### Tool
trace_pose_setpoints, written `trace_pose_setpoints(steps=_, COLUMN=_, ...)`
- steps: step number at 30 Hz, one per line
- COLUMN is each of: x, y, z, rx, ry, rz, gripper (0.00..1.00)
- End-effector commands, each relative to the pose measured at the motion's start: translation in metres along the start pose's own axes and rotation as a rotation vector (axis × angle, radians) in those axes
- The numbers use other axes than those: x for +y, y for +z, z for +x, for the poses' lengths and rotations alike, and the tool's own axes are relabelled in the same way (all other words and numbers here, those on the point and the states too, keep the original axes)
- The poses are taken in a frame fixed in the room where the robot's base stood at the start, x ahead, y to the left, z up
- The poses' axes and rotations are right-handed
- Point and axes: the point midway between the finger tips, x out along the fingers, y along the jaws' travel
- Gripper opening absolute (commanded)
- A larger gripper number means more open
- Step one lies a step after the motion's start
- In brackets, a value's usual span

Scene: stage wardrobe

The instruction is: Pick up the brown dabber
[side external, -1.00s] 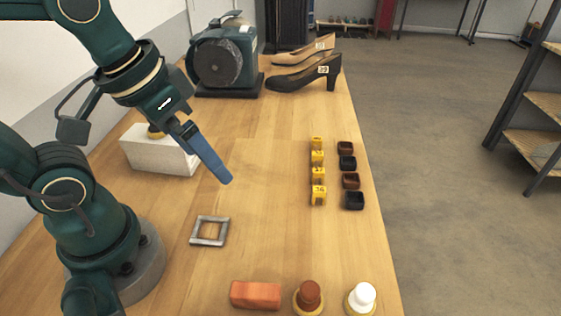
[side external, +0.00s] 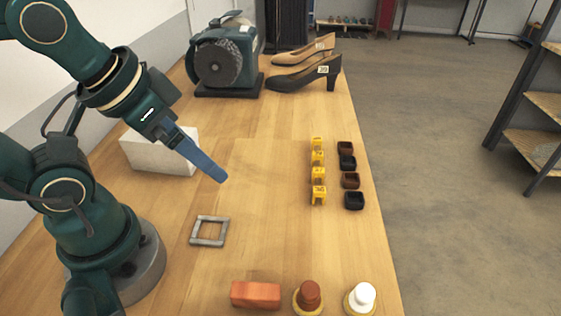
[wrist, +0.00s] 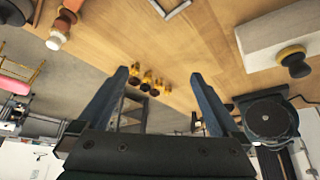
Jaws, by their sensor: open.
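The brown dabber (side external: 308,297) stands upright at the front edge of the table in the side view, its brown knob on a yellow base. The white dabber (side external: 361,299) stands just right of it. My gripper (side external: 222,180) is open and empty, well above the table and far behind the brown dabber. Its two blue fingers (wrist: 160,74) are spread apart in the wrist view.
An orange-red block (side external: 255,294) lies left of the brown dabber. A grey square frame (side external: 209,244) lies flat near my base. A pale block (side external: 160,155), grinder (side external: 222,60) and shoes (side external: 305,75) are behind.

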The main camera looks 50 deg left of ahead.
Motion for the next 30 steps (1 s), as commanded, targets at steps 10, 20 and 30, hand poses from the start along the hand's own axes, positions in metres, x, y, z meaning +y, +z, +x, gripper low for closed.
trace_pose_setpoints(steps=10, x=0.0, y=0.0, z=0.0, rx=0.0, ry=0.0, rz=0.0, gripper=1.0)
trace_pose_setpoints(steps=20, x=0.0, y=0.0, z=0.0, rx=0.0, ry=0.0, rz=0.0, gripper=0.68)
trace_pose_setpoints(steps=30, x=0.019, y=0.0, z=-0.006, rx=-0.048, ry=0.087, rz=-0.101, gripper=0.68)
